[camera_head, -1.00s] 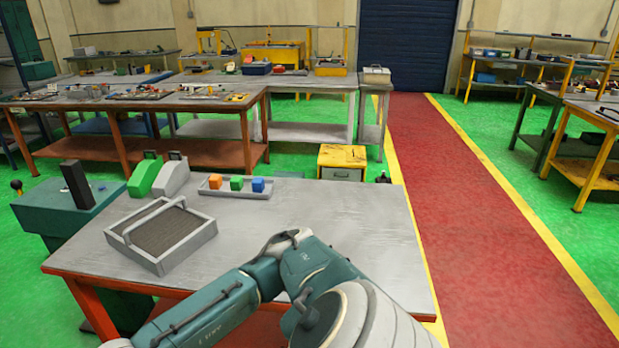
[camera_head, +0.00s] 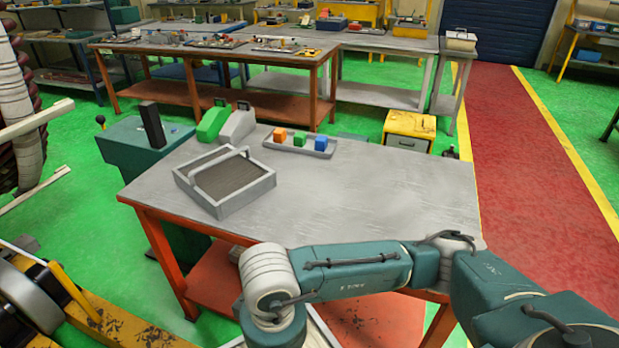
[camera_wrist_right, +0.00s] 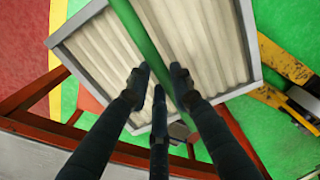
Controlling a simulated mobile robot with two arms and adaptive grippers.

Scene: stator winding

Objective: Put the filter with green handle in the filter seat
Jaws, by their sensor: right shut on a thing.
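The filter with the green handle shows in the right wrist view: white pleats (camera_wrist_right: 215,45) in a grey frame, with a green bar (camera_wrist_right: 140,38) across it. My right gripper (camera_wrist_right: 160,82) is shut on the green handle, its dark fingers around the bar. The filter appears tilted, beside the table edge. In the head view the gripper is hidden behind my right wrist, and only a pale edge of the filter (camera_head: 318,328) shows. A grey square frame with a grey handle and a brown inside (camera_head: 226,178) lies on the table; I cannot tell whether it is the seat.
The grey worktable (camera_head: 385,185) has a clear right half. A tray with orange, green and blue cubes (camera_head: 300,143) lies at its back, beside green and grey handled blocks (camera_head: 222,124). A teal stand (camera_head: 140,150) is at the left. Yellow worn metal parts (camera_head: 80,310) are at lower left.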

